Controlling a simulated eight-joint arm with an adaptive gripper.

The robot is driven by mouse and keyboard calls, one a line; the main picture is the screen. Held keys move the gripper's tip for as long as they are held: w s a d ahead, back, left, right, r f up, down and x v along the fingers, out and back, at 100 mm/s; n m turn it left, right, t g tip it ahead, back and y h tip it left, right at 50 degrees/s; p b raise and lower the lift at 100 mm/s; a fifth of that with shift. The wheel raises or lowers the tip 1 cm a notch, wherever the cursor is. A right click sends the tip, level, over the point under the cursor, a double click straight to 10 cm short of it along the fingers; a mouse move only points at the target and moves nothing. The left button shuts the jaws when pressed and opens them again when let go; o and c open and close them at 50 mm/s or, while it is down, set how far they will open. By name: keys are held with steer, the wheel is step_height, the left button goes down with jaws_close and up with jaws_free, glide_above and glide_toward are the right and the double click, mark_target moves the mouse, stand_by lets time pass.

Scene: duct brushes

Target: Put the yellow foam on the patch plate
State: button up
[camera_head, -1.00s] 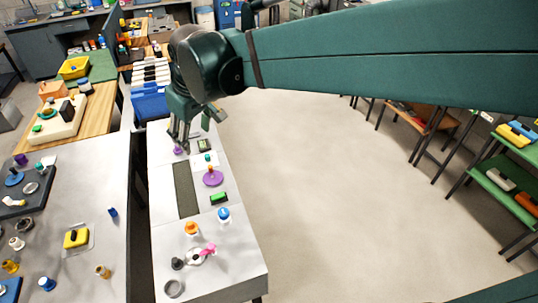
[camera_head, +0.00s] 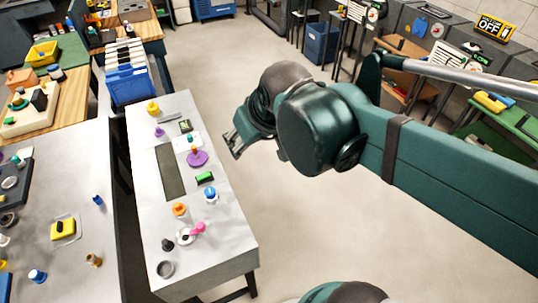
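A small yellow piece (camera_head: 153,107) sits near the far left corner of the long grey bench; at this size I cannot tell whether it is the foam. Another yellow block (camera_head: 63,230) with a dark top rests on a thin pale plate (camera_head: 75,219) on the left table. A light flat plate (camera_head: 196,136) lies on the grey bench beside a small dark green device. I cannot tell which plate is the patch plate. My gripper (camera_head: 233,143) is right of the bench, over the floor side, apart from all these things. Its fingers look parted, with nothing seen between them.
Several small pieces stand on the bench, among them a purple disc (camera_head: 197,158), a green block (camera_head: 205,178) and a blue-topped piece (camera_head: 211,194). A dark strip (camera_head: 170,172) lies along its middle. Blue bins (camera_head: 130,84) stand beyond its far end. Open floor lies to the right.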

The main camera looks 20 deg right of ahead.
steer(key=s+d+f+m, duration=0.1)
steer(key=s+d+f, duration=0.2)
steer(key=s, duration=0.2)
steer(key=shift+d+m+t+h, duration=0.25)
steer(key=shift+m+t+h, duration=0.05)
steer(key=shift+t, duration=0.1)
